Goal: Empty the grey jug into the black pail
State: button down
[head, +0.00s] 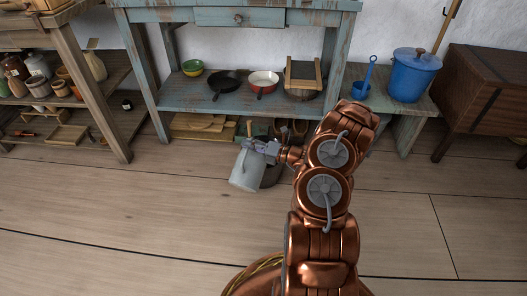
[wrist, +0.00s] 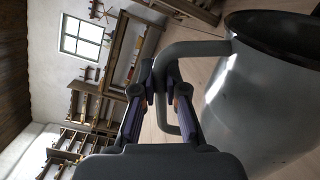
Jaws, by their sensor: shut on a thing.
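The grey jug (head: 244,172) hangs in my gripper (head: 262,148) at the middle of the head view, in front of the low shelf. It leans a little there. In the wrist view the jug (wrist: 262,105) fills the right side, its dark mouth at the upper right. My gripper (wrist: 160,85) is shut on the jug's handle (wrist: 192,50). A dark rounded vessel (head: 271,176), seemingly the black pail, shows just right of and behind the jug. The jug and my arm hide much of it. The contents of both are not visible.
A worn blue table (head: 180,97) stands behind, with a black pan (head: 224,82), a red-rimmed pan (head: 263,80) and a green bowl (head: 193,67) on its shelf. A blue lidded pot (head: 414,74) stands right. Wooden shelving (head: 105,110) is left. The floor (head: 130,215) in front is clear.

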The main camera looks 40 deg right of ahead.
aim_at(252, 138)
jog(key=shift+w+d+r+m, duration=0.2)
jog(key=shift+w+d+m, duration=0.3)
jog(key=shift+d+m, duration=0.2)
dwell(0.4)
jog(key=shift+w+d+r+p, duration=0.2)
jog(key=shift+w+d+p, duration=0.15)
jog(key=shift+d+p, duration=0.3)
jog(key=shift+w+d+r+m+p, duration=0.25)
jog(key=shift+w+d+m+p, duration=0.15)
jog(key=shift+d+p, duration=0.2)
jog(key=shift+w+d+r+m+p, duration=0.25)
jog(key=shift+w+d+m+p, duration=0.2)
jog(key=shift+p, duration=0.1)
dwell(1.7)
